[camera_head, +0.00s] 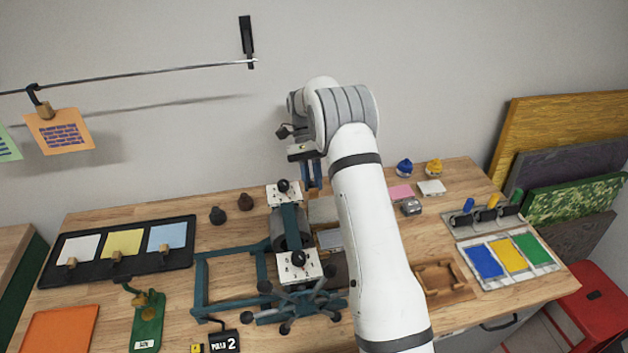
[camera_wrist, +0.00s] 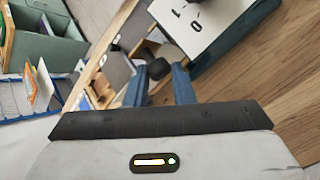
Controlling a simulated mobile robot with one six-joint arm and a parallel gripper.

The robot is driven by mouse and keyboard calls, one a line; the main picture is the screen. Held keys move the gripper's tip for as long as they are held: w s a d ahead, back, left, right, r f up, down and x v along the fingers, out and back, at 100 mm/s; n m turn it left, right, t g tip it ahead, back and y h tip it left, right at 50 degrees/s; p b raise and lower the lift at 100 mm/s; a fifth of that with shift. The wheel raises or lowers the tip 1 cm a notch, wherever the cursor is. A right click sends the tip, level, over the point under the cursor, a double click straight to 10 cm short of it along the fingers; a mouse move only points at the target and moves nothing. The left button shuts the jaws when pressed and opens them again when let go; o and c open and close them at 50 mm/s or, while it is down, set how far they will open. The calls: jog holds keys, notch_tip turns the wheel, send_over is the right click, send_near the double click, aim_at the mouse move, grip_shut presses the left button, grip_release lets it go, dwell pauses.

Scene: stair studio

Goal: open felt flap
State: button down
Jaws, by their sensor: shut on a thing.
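My gripper (camera_head: 312,182) points down at the far right end of the press, beside its far white end plate (camera_head: 285,193). In the wrist view, its blue fingers (camera_wrist: 160,72) are closed on a small dark knob or tab (camera_wrist: 158,68). I cannot tell for certain whether this belongs to the felt flap. A grey-beige panel (camera_head: 323,210), possibly the felt flap, lies right of the press roller (camera_head: 291,228), below my gripper. My arm hides its right side. Whether it is lifted at all cannot be told.
The teal press frame (camera_head: 200,285) and spoked wheel (camera_head: 298,305) stand left of my arm. A black tray with coloured sheets (camera_head: 122,275) lies at left. A wooden tray (camera_head: 441,282) and ink pads (camera_head: 509,257) are at right. The wall stands close behind.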

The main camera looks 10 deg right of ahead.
jog(key=shift+w+f+g, duration=0.2)
jog(key=shift+f+g, duration=0.2)
jog(key=shift+f, duration=0.15)
jog(key=c, duration=1.6)
grip_release()
jog(key=shift+o, duration=0.4)
jog(key=shift+w, duration=0.15)
jog(key=shift+r, duration=0.1)
jog(key=shift+r, duration=0.15)
